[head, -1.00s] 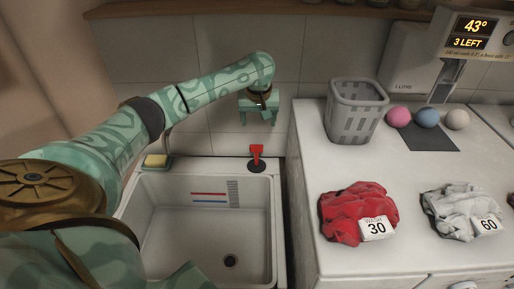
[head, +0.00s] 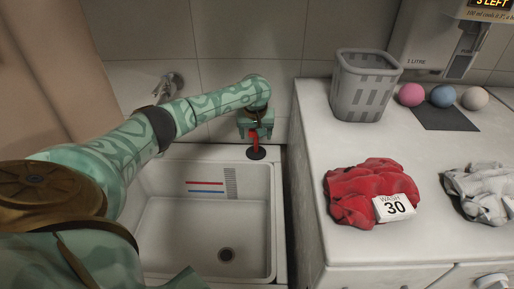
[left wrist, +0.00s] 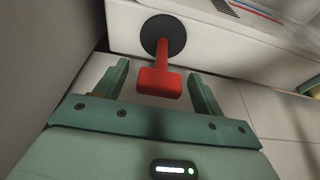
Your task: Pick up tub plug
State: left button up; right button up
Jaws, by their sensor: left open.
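The tub plug has a red handle (head: 255,139) and a dark round base (head: 256,153). It stands upright on the sink's back ledge at the right corner. In the left wrist view the red handle (left wrist: 160,80) reaches in between the finger tips, with the dark disc (left wrist: 163,35) beyond them. My left gripper (head: 255,129) is open around the top of the handle, with a gap on each side in the left wrist view (left wrist: 158,82). My right gripper is not in view.
The white sink (head: 160,215) is empty, with a drain (head: 226,255) in its floor. To the right, a white counter (head: 310,150) holds a grey basket (head: 362,88), a red cloth pile (head: 365,190), a pale pile (head: 475,185) and three balls (head: 442,96).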

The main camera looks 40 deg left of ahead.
pick_arm(q)
jog(key=shift+w, duration=0.1)
jog(key=c, duration=1.4)
